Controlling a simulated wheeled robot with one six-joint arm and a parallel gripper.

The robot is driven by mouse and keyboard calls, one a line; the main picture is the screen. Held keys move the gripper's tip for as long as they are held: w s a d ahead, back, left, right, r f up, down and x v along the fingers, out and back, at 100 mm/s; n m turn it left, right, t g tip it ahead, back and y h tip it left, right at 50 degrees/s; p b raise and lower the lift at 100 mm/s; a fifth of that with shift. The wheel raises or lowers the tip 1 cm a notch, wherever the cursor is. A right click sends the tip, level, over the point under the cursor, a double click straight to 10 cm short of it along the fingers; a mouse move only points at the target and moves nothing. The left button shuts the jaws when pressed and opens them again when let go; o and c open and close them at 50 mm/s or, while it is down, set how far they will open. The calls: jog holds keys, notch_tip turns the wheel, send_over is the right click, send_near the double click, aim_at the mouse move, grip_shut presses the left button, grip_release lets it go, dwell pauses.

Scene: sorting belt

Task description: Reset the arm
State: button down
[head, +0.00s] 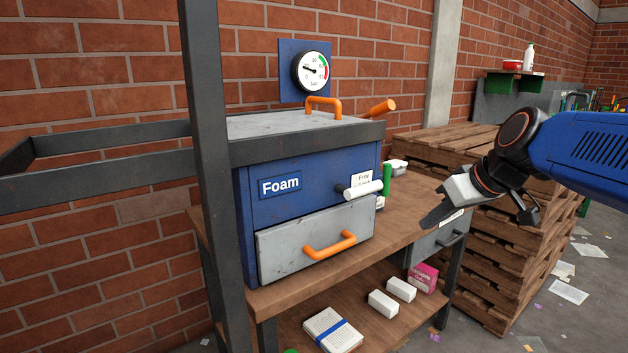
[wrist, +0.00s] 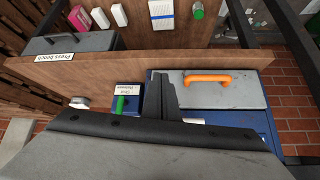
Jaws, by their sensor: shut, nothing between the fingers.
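My blue arm (head: 585,150) reaches in from the right in the head view. My gripper (head: 432,218) is at its end, pointing down and left above the right part of the wooden bench. Its dark fingers are together and hold nothing. In the wrist view the gripper (wrist: 160,92) shows its fingers closed against each other, over the bench near the blue foam press. I cannot tell the exact gap between the fingers and the bench top.
The blue Foam press (head: 290,195), with a grey drawer (head: 285,250) and orange handles, stands left on the bench (head: 410,215). A green object (head: 387,178) stands beside it. White blocks (head: 383,304) lie on the lower shelf. Pallets (head: 500,265) are stacked at right. A dark post (head: 208,150) stands in front.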

jog(key=s+d+f+m+g+h, duration=0.1)
jog(key=s+d+f+m, duration=0.1)
jog(key=s+f, duration=0.7)
jog(key=s+d+f+m+g+h, duration=0.1)
jog(key=s+f+m+h, duration=0.1)
jog(key=s+f, duration=0.6)
jog(key=s, duration=0.3)
jog(key=shift+s+d+f+m+h, duration=0.3)
jog(key=shift+s+d+f+m, duration=0.05)
jog(key=shift+d+m, duration=0.05)
jog(key=w+a+r+n+t+y, duration=0.2)
jog(key=w+r+n, duration=0.2)
jog(key=w+r, duration=2)
jog(key=w+a+r+n+t+y, duration=0.1)
jog(key=w+a+r+n+y, duration=0.2)
jog(key=w+r, duration=2.2)
jog(key=shift+w+a+r+n+t+y, duration=0.15)
jog(key=shift+a+r+n+t+y, duration=0.2)
jog(key=shift+r+n, duration=0.55)
jog(key=shift+f, duration=0.25)
